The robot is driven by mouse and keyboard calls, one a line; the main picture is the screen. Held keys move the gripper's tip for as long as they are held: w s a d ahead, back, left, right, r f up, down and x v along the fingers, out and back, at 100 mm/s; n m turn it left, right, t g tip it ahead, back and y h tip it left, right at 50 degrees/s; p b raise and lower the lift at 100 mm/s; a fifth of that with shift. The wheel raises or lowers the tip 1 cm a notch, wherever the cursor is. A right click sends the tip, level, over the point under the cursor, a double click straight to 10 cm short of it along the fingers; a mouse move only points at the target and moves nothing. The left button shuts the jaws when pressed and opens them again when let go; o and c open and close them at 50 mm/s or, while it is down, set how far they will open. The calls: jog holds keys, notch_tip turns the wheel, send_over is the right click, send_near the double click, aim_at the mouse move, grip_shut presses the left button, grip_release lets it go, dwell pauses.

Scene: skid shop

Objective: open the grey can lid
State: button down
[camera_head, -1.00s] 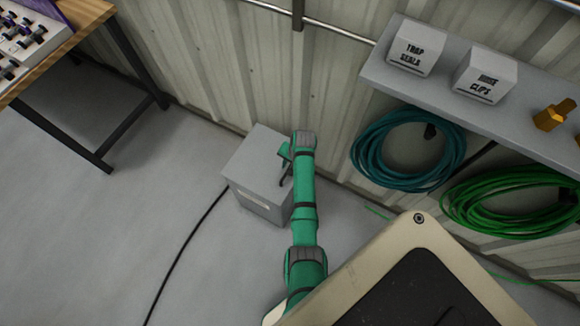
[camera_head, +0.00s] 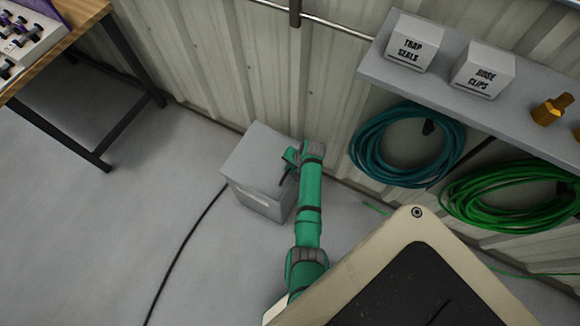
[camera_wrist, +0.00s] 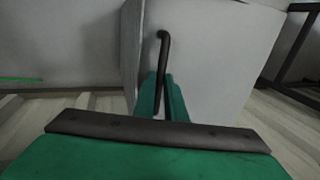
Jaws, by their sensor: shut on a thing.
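The grey can (camera_head: 262,206) is a box-shaped bin standing on the floor against the ribbed wall. Its flat grey lid (camera_head: 255,153) forms the top; I cannot tell whether there is a gap under it. My green gripper (camera_head: 291,167) is at the can's right side and partly covers that side. In the wrist view a dark bent handle (camera_wrist: 164,48) stands out from a pale grey face of the can (camera_wrist: 215,55). My gripper's green fingers (camera_wrist: 163,95) are shut on the lower part of this handle.
A shelf (camera_head: 440,80) with two white boxes and brass fittings is on the right. Teal hose (camera_head: 362,160) and green hose (camera_head: 455,205) coils hang below it. A black cable (camera_head: 185,240) crosses the floor to the can. A workbench (camera_head: 75,30) stands at upper left.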

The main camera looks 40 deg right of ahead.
jog(key=c, duration=1.8)
grip_release()
jog(key=shift+r, duration=0.15)
jog(key=v, duration=1)
jog(key=shift+s+r, duration=0.1)
jog(key=shift+r, duration=0.2)
jog(key=shift+c, duration=0.3)
